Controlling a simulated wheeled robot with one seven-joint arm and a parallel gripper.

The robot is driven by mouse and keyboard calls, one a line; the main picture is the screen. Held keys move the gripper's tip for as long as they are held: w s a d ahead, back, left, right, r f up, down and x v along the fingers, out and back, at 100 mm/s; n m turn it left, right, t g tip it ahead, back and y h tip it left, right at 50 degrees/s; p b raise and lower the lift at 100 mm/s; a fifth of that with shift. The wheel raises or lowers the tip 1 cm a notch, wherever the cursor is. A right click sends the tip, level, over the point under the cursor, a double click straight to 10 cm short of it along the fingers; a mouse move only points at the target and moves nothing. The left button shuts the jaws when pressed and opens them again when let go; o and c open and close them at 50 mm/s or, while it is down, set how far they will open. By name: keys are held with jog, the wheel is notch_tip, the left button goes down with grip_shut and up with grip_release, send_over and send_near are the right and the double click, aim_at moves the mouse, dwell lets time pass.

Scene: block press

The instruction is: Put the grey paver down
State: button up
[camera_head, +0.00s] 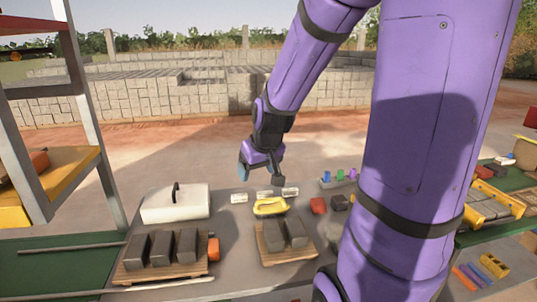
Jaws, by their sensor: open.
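My gripper (262,178) hangs from my purple arm near the back edge of the grey worktop (232,228). Its jaws are open, and I see nothing between them. Two dark grey pavers stand side by side on the right wooden board (288,256), the left one (273,236) and the right one (296,232). Several more pavers (160,248) stand upright in a row on the left wooden board (160,273). My gripper is above and behind the right board, apart from its pavers. I cannot tell which paver the task means.
A yellow tool-like object (270,206) lies just behind the right board. Small white blocks (239,198) lie behind it. A white box with a dark handle (176,204) stands at left. A red block (318,205) lies right. My upper arm hides much of the right side.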

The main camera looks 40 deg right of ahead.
jog(key=s+a+r+n, duration=0.1)
jog(key=s+a+r, duration=0.4)
jog(key=s, duration=0.3)
jog(key=s+a+r+n+y, duration=0.1)
jog(key=s+a+r, duration=0.5)
jog(key=s+r, duration=0.2)
jog(key=shift+s+a+r, duration=0.15)
jog(key=shift+s+a, duration=0.05)
jog(key=shift+s, duration=0.1)
jog(key=shift+o, duration=0.2)
dwell(0.3)
